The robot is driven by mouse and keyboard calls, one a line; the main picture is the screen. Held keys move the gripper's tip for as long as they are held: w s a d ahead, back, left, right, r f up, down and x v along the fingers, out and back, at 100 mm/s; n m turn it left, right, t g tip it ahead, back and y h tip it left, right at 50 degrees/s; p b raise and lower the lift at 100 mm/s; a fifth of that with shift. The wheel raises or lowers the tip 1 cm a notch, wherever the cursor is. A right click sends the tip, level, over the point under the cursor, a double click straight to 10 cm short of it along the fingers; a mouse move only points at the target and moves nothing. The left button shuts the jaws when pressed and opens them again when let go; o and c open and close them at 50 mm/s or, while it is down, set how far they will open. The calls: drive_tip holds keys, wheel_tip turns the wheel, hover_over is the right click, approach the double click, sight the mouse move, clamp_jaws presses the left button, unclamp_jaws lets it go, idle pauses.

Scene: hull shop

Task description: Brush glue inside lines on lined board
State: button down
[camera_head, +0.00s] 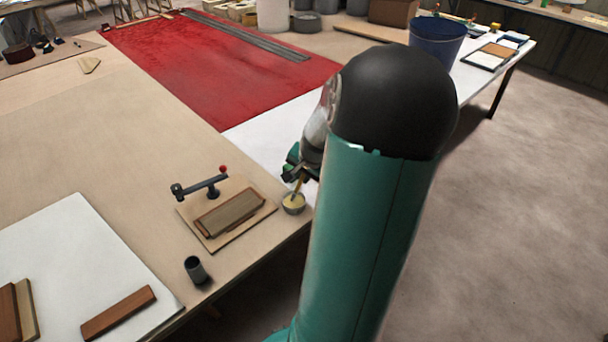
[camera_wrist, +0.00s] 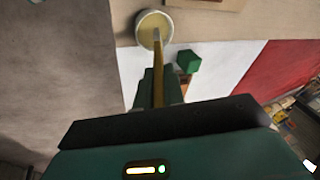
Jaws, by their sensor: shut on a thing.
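My gripper (camera_head: 294,170) is near the right edge of the tan bench, partly hidden behind my arm. It is shut on a thin brush (camera_head: 299,186), which points down at a small pale pot of yellowish glue (camera_head: 293,208). In the wrist view the brush (camera_wrist: 158,88) runs up to the glue pot (camera_wrist: 139,33), and its end overlaps the glue; I cannot tell how deep it is. A brown board (camera_head: 232,214) lies on a wooden base left of the pot, beside a dark clamp with a red knob (camera_head: 223,169). No lines can be made out on it.
A dark cup (camera_head: 195,270) stands near the bench's front edge. A white sheet (camera_head: 75,235) at lower left bears loose brown boards (camera_head: 118,313). A red sheet (camera_head: 215,75) covers the far bench. A blue bucket (camera_head: 437,42) stands behind my arm. Bare bench (camera_head: 120,150) lies left of the clamp.

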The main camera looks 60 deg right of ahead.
drive_tip(key=shift+f, duration=0.5)
idle(1.2)
drive_tip(key=shift+r, duration=0.15)
drive_tip(key=shift+r, duration=3.4)
drive_tip(key=shift+s, duration=0.1)
